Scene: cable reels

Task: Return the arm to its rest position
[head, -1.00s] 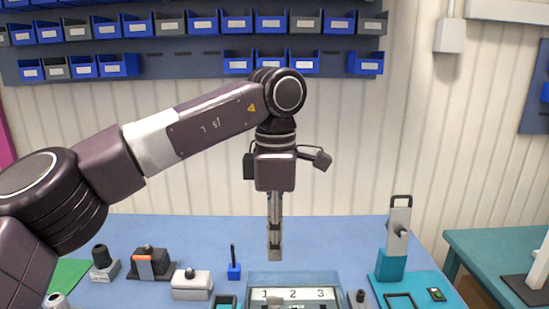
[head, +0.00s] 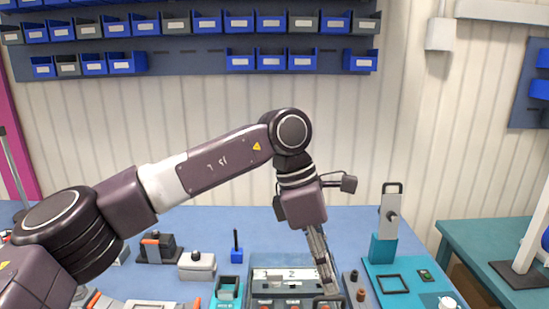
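My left arm comes in from the left and reaches across the blue table. My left gripper (head: 329,283) points down and slightly to the right, in front of the right part of a clear-lidded box (head: 283,262) with a white label. Its fingers are seen nearly edge-on, so I cannot tell whether they are open or shut. No held object can be made out between them. My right gripper is not in view.
A teal stand (head: 383,249) with a grey upright is right of the gripper. A blue holder (head: 237,254), a grey block (head: 197,266) and a dark device (head: 157,248) stand to the left. Bins (head: 271,59) hang on the back wall. The table's far strip is clear.

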